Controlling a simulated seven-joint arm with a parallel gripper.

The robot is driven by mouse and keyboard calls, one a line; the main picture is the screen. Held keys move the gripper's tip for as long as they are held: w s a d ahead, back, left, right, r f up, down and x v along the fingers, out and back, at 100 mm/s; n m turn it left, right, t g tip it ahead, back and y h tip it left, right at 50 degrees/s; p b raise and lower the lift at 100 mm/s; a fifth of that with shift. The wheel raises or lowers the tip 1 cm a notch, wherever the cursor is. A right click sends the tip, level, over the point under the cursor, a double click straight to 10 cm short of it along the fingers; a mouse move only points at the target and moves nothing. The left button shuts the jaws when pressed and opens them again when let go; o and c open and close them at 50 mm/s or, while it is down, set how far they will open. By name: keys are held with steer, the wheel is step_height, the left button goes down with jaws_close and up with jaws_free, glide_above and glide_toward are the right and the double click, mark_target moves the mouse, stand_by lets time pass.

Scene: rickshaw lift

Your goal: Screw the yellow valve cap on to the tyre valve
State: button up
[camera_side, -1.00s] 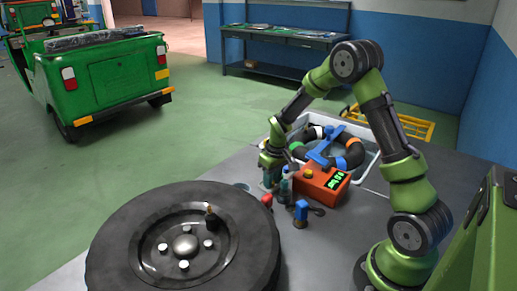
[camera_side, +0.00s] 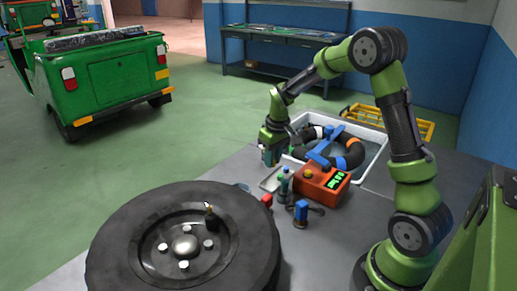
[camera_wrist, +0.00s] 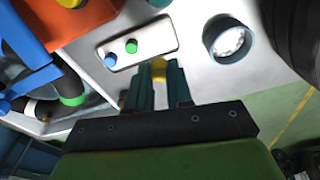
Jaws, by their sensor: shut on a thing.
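The yellow valve cap (camera_wrist: 159,70) shows in the wrist view between my fingertips. My gripper (camera_wrist: 160,76) is shut on it. In the side view my gripper (camera_side: 269,160) points down, held above the small tray (camera_side: 270,181), beyond the wheel; the cap cannot be made out there. The tyre valve (camera_side: 209,209) is a short dark stem with a brass-coloured tip, standing up near the hub of the black tyre (camera_side: 112,238), which lies flat on the bench. The valve is apart from my gripper, to its lower left.
The white tray (camera_wrist: 155,36) holds a blue cap (camera_wrist: 110,61) and a green cap (camera_wrist: 131,46). A round dish (camera_wrist: 229,40) sits beside it. An orange box (camera_side: 322,186), bottles and a blue-topped item (camera_side: 301,210) stand right of the tyre. A white tub (camera_side: 373,152) holds an inner tube.

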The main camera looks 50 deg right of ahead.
steer(key=a+r+n, duration=0.2)
steer(key=a+r, duration=0.1)
steer(key=a, duration=0.4)
steer(key=w+a+r+n, duration=0.1)
steer(key=a+r+n, duration=0.1)
steer(key=a, duration=0.5)
steer(key=a+r+n, duration=0.2)
steer(key=a+r, duration=0.2)
steer(key=a, duration=0.3)
steer(key=shift+w+a+y, duration=0.3)
steer(key=shift+w+a, duration=0.05)
steer(key=shift+a, duration=0.05)
step_height(320, 180, up, 3)
steer(key=n, duration=0.2)
glide_above(209, 209)
steer(key=shift+s+d+f, duration=0.1)
steer(key=shift+d+f, duration=0.05)
steer(key=shift+f, duration=2.65)
steer(key=shift+f, duration=1.3)
